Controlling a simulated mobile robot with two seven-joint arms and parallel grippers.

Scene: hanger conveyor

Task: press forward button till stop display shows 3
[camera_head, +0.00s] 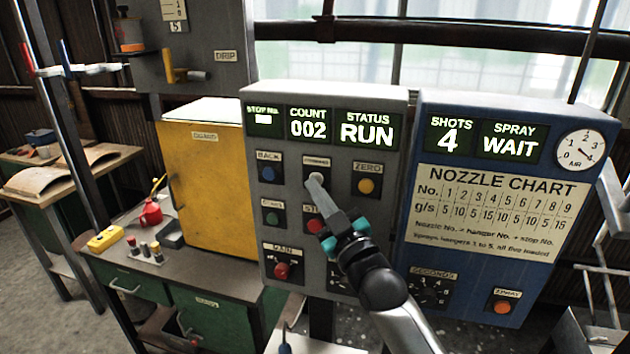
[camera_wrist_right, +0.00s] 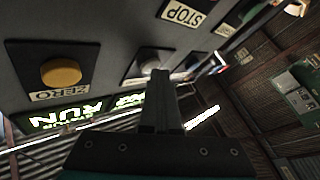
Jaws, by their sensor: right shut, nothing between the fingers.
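The grey control panel (camera_head: 335,235) stands in the middle of the head view. Its stop number display (camera_head: 263,120) shows a short white bar, not a readable digit. The pale forward button (camera_head: 316,176) sits in the top middle, between the blue back button (camera_head: 268,173) and the yellow zero button (camera_head: 366,186). My right gripper (camera_head: 318,184) is shut and empty, its fingertips at the forward button and partly covering it. In the right wrist view the fingertips (camera_wrist_right: 158,82) overlap the pale button (camera_wrist_right: 149,66); contact cannot be told. My left gripper is out of view.
The count display (camera_head: 309,124) reads 002 and the status display (camera_head: 367,132) reads RUN. A red stop button (camera_head: 314,225) lies just below the fingers. A blue spray panel (camera_head: 480,270) stands right; a yellow cabinet (camera_head: 205,180) stands left.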

